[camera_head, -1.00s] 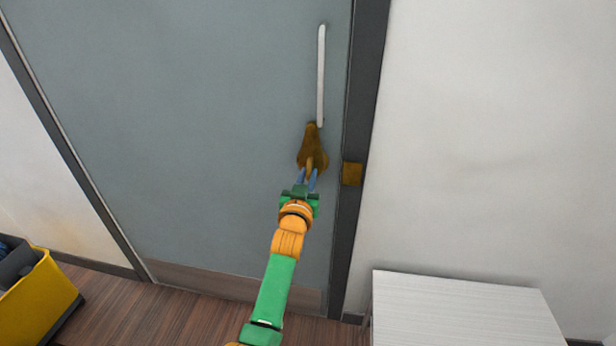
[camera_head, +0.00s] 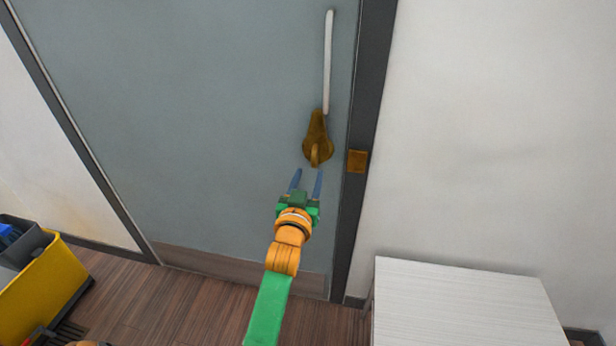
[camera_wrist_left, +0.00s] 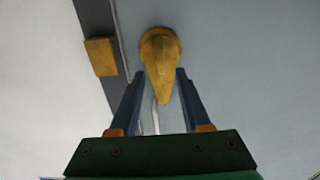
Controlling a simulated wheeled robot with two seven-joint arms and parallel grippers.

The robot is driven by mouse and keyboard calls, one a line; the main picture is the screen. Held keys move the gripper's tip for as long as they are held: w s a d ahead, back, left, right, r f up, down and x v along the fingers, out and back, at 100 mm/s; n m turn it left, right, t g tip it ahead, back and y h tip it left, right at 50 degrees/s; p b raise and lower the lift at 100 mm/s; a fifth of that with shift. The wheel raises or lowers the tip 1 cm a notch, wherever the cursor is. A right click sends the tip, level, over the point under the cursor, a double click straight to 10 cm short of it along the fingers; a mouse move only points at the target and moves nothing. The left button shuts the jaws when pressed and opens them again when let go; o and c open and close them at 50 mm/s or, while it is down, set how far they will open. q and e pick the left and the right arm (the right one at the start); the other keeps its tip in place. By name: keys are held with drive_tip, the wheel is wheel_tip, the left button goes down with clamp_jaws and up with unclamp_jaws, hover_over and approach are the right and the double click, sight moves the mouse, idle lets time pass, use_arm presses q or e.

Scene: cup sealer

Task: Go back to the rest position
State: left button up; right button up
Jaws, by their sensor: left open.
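My left gripper (camera_head: 307,176) is open and empty, with its two blue fingers apart just below the brass door knob (camera_head: 317,145) in the head view. In the left wrist view the open fingers (camera_wrist_left: 158,84) appear on either side of the tip of the knob (camera_wrist_left: 160,55). My right gripper is not in view.
A long white pull handle (camera_head: 328,65) is above the knob. A brass plate (camera_head: 357,161) is on the dark frame (camera_head: 365,90). A white table (camera_head: 455,305) stands at lower right, and a yellow bin (camera_head: 45,295) at lower left. Wooden floor (camera_head: 190,310) shows between them.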

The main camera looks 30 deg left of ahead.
use_arm(q)
drive_tip(key=shift+s+d, duration=0.1)
drive_tip(key=shift+s, duration=0.3)
drive_tip(key=shift+f, duration=0.1)
drive_tip(key=s+d+f+m+g+h+p, duration=0.2)
drive_tip(key=d+f, duration=0.1)
drive_tip(key=f, duration=0.5)
drive_tip(key=s+d+f+m+g+h+p, duration=0.1)
drive_tip(key=s+d+f+g+h+p, duration=0.15)
drive_tip(key=f, duration=0.45)
drive_tip(key=s+d+f+m+g+p, duration=0.1)
drive_tip(key=s+f+g, duration=0.1)
drive_tip(key=s+f, duration=0.35)
drive_tip(key=s+d+f+g+p, duration=0.1)
drive_tip(key=s+d+f+g, duration=0.15)
drive_tip(key=s+f, duration=0.35)
drive_tip(key=s+a+f+m+g+p, duration=0.1)
drive_tip(key=s+f+g, duration=0.2)
drive_tip(key=s, duration=1)
drive_tip(key=s+a+f+g+p, duration=0.2)
drive_tip(key=s+f+g, duration=0.2)
drive_tip(key=s, duration=1)
wheel_tip(320, 180, down, 3)
drive_tip(key=shift+a+m, duration=0.3)
drive_tip(key=shift+m, duration=0.1)
